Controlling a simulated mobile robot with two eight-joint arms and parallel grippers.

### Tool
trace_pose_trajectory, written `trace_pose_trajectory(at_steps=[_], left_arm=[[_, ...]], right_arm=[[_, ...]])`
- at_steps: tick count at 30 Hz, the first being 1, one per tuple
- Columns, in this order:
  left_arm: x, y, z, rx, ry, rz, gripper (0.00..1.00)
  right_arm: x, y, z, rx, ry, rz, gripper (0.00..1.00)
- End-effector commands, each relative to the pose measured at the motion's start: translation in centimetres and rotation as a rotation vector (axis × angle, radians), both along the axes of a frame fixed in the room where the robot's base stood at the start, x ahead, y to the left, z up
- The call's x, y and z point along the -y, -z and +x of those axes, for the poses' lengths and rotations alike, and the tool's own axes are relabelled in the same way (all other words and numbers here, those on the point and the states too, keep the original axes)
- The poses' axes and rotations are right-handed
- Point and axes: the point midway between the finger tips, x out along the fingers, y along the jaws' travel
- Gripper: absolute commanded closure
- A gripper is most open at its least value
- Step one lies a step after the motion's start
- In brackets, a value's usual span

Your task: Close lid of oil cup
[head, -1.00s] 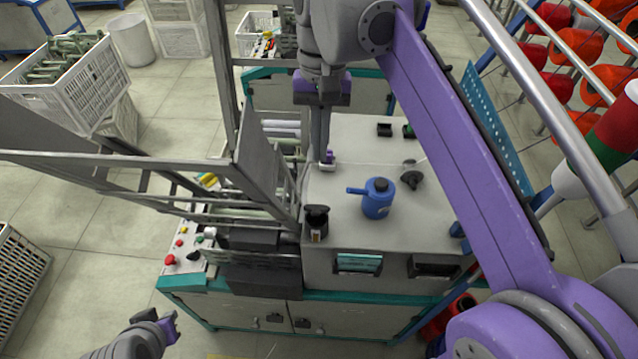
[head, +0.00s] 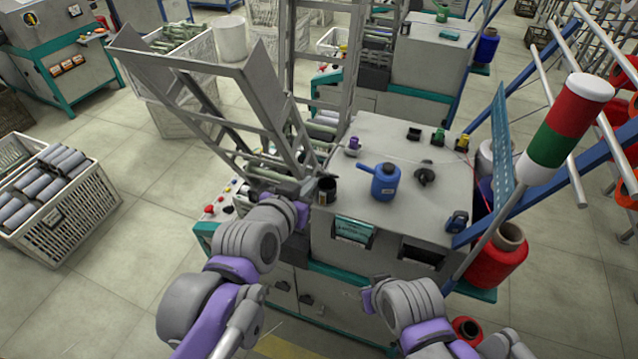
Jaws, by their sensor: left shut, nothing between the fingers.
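A tilted metal frame (head: 262,92) rises left of the cup. A red and green signal light (head: 563,122) stands at the right.

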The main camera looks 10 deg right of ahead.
Motion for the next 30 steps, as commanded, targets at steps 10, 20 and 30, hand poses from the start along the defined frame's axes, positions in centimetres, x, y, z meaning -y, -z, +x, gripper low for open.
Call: trace_pose_trajectory(at_steps=[10,20,30], left_arm=[[2.8,2.3,4.2,-0.002,0.000,0.001,1.00],[4.6,3.7,6.8,-0.002,0.000,0.000,1.00],[4.7,3.8,7.0,-0.002,0.000,0.000,1.00]], right_arm=[[0.0,0.3,-0.1,-0.005,0.002,0.001,1.00],[0.0,0.3,-0.1,-0.006,0.002,0.001,1.00],[0.0,0.3,-0.1,-0.006,0.003,0.001,1.00]])
